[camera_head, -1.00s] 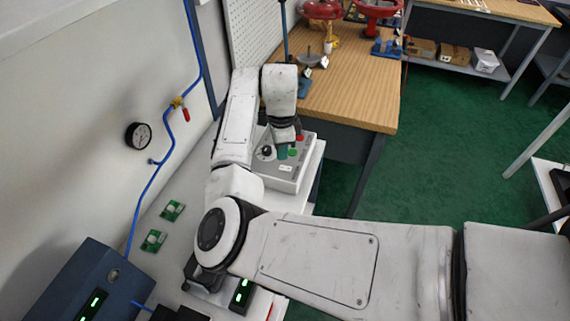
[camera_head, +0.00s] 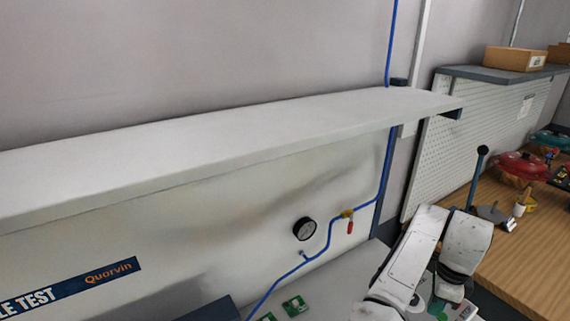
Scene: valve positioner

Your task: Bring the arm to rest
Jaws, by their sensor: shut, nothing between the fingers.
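My white arm reaches in at the lower right, bent over a grey control box. My gripper (camera_head: 438,304) points down at the end of the folded arm, low over the box. Its fingers look shut and hold nothing. They are small in this view, and I cannot tell whether they touch the box. Only part of the box (camera_head: 475,317) shows at the bottom edge.
A long white shelf (camera_head: 230,140) crosses the view above the bench. A pressure gauge (camera_head: 304,229) and blue pipe (camera_head: 328,238) are on the wall. Small green boards (camera_head: 294,305) lie on the bench.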

